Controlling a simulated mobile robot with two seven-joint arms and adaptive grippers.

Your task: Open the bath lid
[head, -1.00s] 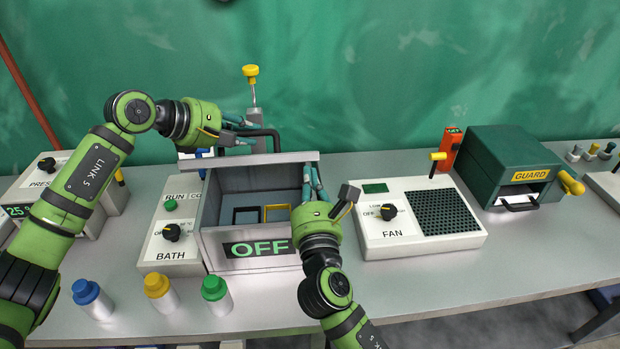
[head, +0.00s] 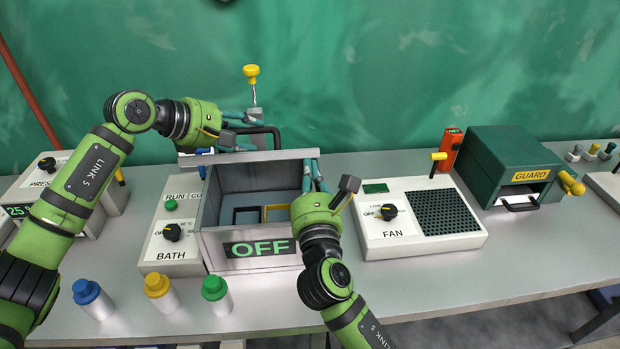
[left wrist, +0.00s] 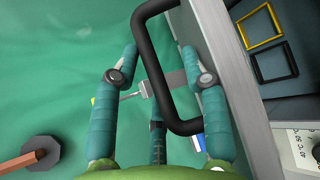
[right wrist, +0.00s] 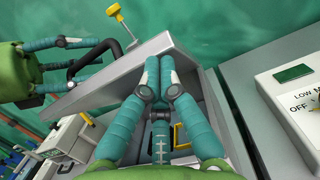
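The bath (head: 222,238) is a grey box with an OFF display. Its grey lid (head: 245,158) is raised at the back, its edge toward me, leaving the inside visible. The lid's black handle (head: 277,135) stands behind that edge. My left gripper (head: 270,136) is at the handle; in the left wrist view its fingers are apart, with the handle (left wrist: 158,75) passing between them. I cannot tell whether they touch it. My right gripper (head: 312,160) is over the bath's right side, fingers together and empty, their tips at the lid's right end (right wrist: 150,52).
Black and yellow frames (head: 276,213) lie inside the bath. A yellow-knobbed lever (head: 251,75) stands behind it. The fan unit (head: 420,218) is close on the right, the bath control panel (head: 172,232) on the left. Capped bottles (head: 157,292) stand in front.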

